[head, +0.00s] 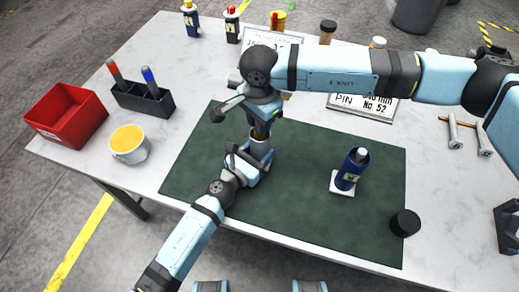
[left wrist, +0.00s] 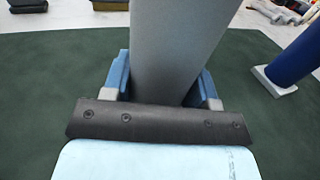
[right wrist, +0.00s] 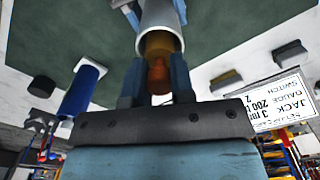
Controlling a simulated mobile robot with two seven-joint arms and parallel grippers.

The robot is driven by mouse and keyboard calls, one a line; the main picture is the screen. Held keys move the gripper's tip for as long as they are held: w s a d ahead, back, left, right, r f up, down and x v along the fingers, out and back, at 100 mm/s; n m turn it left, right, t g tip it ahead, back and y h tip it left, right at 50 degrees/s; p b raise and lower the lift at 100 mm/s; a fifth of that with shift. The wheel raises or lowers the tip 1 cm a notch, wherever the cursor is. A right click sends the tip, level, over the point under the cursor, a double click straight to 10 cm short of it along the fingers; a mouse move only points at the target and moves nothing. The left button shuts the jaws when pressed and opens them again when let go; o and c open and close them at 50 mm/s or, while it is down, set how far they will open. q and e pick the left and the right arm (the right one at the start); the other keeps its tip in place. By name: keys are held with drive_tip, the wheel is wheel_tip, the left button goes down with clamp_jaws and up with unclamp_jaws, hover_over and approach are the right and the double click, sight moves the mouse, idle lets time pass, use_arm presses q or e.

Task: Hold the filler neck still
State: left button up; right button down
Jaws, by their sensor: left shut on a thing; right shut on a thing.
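The filler neck, a grey cylinder (head: 261,148), stands on the dark green mat (head: 310,205). My left gripper (head: 250,162) is shut around it from the lower left. In the left wrist view the grey neck (left wrist: 178,45) rises tall between the two blue fingers. My right gripper (head: 262,128) is directly above the neck, pointing down. In the right wrist view it is shut on an orange-brown cylindrical piece (right wrist: 159,72) at the neck's open mouth (right wrist: 160,20). How far the piece sits inside the neck is hidden.
A blue bottle (head: 352,170) stands on a white pad, right of the neck. A black cylinder (head: 405,222) is at the mat's right corner. A yellow-filled cup (head: 130,145), a pen holder (head: 143,100) and a red bin (head: 66,115) are left. The mat's front middle is clear.

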drive_tip(key=shift+f, duration=1.1)
drive_tip(key=c, duration=0.9)
unclamp_jaws()
drive_tip(key=shift+f, duration=0.1)
wheel_tip(320, 180, up, 12)
drive_tip(key=shift+r, duration=0.1)
use_arm(q)
drive_tip(key=o, duration=1.3)
use_arm(e)
wheel_tip(320, 180, up, 6)
drive_tip(key=shift+f, duration=0.1)
